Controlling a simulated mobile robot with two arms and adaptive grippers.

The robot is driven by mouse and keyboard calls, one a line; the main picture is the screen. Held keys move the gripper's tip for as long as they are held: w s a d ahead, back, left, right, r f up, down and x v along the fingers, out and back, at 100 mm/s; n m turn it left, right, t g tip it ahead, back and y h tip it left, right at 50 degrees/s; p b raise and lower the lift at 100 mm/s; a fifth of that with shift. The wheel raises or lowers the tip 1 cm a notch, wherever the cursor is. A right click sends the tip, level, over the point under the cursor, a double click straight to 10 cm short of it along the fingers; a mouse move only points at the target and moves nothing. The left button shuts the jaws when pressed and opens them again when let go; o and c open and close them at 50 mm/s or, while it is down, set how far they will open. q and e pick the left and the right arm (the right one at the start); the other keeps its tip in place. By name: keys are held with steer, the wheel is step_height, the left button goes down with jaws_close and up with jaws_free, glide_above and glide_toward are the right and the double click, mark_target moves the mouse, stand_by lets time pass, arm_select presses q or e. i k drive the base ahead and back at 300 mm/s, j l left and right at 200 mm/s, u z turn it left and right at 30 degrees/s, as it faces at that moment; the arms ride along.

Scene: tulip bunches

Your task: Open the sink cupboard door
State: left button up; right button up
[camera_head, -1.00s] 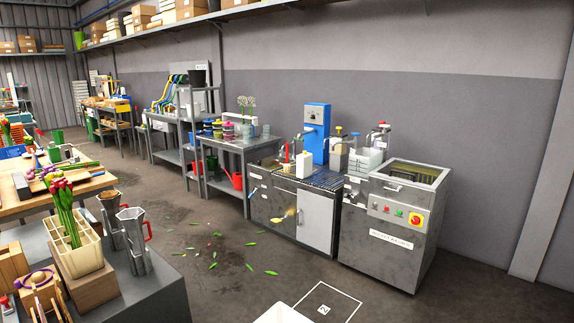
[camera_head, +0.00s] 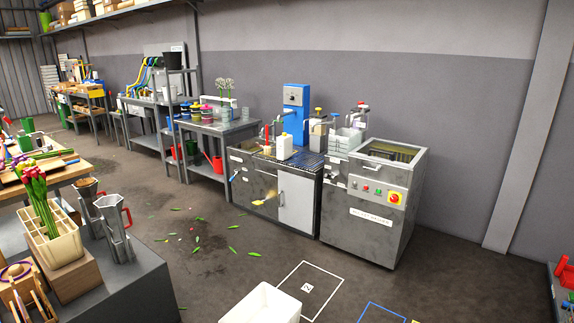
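The sink unit (camera_head: 252,190) is a grey metal cabinet against the back wall, right of the middle of the head view. Its lighter grey cupboard door (camera_head: 296,203) is on the right half of the front and looks shut. A blue dispenser (camera_head: 295,115) and a white bottle (camera_head: 284,147) stand on top. Neither of my grippers is in view.
A steel machine with a red button (camera_head: 395,198) stands right of the sink. A grey bench (camera_head: 215,127) is left of it. A grey table (camera_head: 125,270) fills the lower left. A white bin (camera_head: 262,304) is at the bottom. Leaves litter the otherwise open floor (camera_head: 205,225).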

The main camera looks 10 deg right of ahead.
mark_target(296, 193)
steer(key=i+l, duration=0.6)
steer(key=i+l+z, duration=0.1)
steer(key=i+l, duration=0.45)
steer(key=i, duration=0.2)
steer(key=i+l+z, duration=0.15)
steer(key=i+l, duration=0.55)
steer(key=l, duration=0.25)
steer(key=i+l+z, duration=0.2)
steer(key=i+l, duration=0.55)
steer(key=i+j+z, duration=0.2)
steer(key=i, duration=0.9)
steer(key=i+j, duration=0.2)
steer(key=j, duration=0.15)
steer(key=i+j+z, duration=0.15)
steer(key=j, duration=0.2)
steer(key=i+j, duration=0.25)
steer(key=j, duration=0.15)
steer(key=i+j+z, duration=0.1)
steer(key=j, duration=0.25)
steer(key=i+j, duration=0.25)
steer(key=j, duration=0.15)
steer(key=z, duration=0.05)
